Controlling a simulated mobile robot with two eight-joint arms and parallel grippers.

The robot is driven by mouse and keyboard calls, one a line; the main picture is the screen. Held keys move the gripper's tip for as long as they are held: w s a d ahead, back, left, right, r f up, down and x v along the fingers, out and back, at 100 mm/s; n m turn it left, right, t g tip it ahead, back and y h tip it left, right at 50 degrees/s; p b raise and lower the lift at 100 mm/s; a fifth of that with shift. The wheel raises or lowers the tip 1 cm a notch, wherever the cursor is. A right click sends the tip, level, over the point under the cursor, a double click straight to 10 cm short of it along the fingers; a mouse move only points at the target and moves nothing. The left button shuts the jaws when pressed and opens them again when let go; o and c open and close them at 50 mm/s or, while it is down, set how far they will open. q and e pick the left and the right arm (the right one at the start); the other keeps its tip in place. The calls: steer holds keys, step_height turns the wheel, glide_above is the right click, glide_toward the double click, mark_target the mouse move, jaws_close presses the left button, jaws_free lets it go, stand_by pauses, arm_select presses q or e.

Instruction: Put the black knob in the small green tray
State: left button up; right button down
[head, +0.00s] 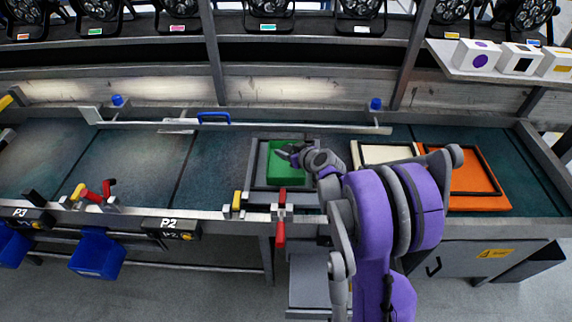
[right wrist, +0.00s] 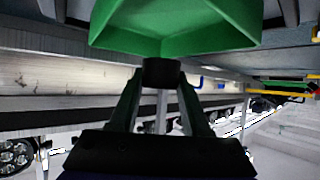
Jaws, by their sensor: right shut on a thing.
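The small green tray (head: 285,178) sits inside a grey frame on the bench, left of the cream tray. My right gripper (head: 290,152) is over the green tray's back part in the head view. In the right wrist view its fingers are shut on the black knob (right wrist: 161,71). The knob lies close to the green tray (right wrist: 185,38), overlapping its edge in that view; I cannot tell whether they touch. In the head view the knob is hard to tell from the dark fingers. My left gripper is not in view.
A cream tray (head: 388,153) and an orange tray (head: 480,190) lie to the right, partly behind my right arm. Red-handled clamps (head: 281,232) stand at the bench's front edge. A rail (head: 300,126) runs behind the trays. The mat (head: 130,160) at left is mostly clear.

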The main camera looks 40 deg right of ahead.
mark_target(286, 167)
steer(key=shift+f+b, duration=0.3)
steer(key=shift+f, duration=2.5)
steer(key=shift+f, duration=0.2)
steer(key=shift+c, duration=1.8)
jaws_free()
steer(key=shift+r, duration=0.1)
steer(key=shift+r, duration=0.2)
steer(key=v, duration=1.2)
steer(key=shift+a+f+p, duration=0.1)
steer(key=shift+p, duration=0.25)
